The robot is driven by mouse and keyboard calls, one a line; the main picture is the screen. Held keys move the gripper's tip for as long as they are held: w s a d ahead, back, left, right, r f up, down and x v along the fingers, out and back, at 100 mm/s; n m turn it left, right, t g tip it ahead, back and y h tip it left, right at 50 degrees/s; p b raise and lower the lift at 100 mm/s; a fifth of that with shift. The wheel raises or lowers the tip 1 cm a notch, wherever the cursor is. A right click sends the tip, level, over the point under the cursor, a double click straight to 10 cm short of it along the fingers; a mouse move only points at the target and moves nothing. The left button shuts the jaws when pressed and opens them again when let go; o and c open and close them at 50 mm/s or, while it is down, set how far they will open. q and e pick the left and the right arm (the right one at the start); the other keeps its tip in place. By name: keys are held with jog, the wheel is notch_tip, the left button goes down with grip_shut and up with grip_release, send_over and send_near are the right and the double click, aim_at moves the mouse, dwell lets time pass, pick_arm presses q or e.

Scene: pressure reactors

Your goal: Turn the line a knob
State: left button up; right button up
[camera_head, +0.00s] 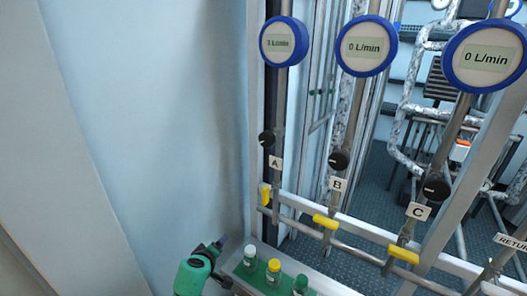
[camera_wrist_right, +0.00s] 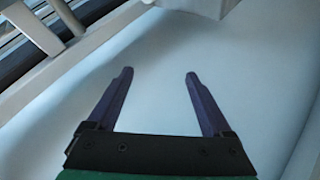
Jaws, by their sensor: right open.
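The line A knob (camera_head: 266,139) is a small black round knob on the leftmost vertical pipe, just above the "A" label (camera_head: 276,163). Its blue-rimmed round gauge (camera_head: 284,42) above reads 0 L/min. A green arm end with a dark gripper (camera_head: 222,240) shows low in the head view, left of and below the knob and apart from it; I take it as my right one. In the right wrist view my right gripper (camera_wrist_right: 159,75) is open and empty, its two purple fingers apart before a pale surface. My left gripper is not in view.
Lines B (camera_head: 339,160) and C (camera_head: 436,188) have similar knobs to the right. Yellow handles, such as the one under A (camera_head: 264,194), sit on the lower pipes. A green rack (camera_head: 243,279) with capped bottles stands at the bottom. A pale wall (camera_head: 150,120) fills the left.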

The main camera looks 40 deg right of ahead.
notch_tip(320, 180, up, 14)
jog(key=w+r+m+t+h+b, duration=0.1)
jog(key=w+m+h, duration=0.1)
jog(key=m+h, duration=0.1)
jog(key=s+d+r+m+h, duration=0.1)
jog(key=s+r+m+h, duration=0.25)
jog(key=r, duration=0.65)
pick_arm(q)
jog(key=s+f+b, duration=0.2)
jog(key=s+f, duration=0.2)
pick_arm(e)
jog(key=m+g+h+p, duration=0.3)
jog(key=m+g+p, duration=0.1)
jog(key=m, duration=0.5)
send_near(265, 140)
jog(key=x, duration=0.4)
jog(key=shift+d+r, duration=0.2)
jog(key=shift+d, duration=0.2)
jog(key=p+x, duration=0.1)
jog(key=x, duration=0.5)
jog(key=shift+w+d+f+p, duration=0.15)
jog(key=shift+w+d+p, duration=0.05)
jog(key=shift+p, duration=0.15)
jog(key=shift+w+d+f, duration=0.1)
jog(key=shift+d, duration=0.1)
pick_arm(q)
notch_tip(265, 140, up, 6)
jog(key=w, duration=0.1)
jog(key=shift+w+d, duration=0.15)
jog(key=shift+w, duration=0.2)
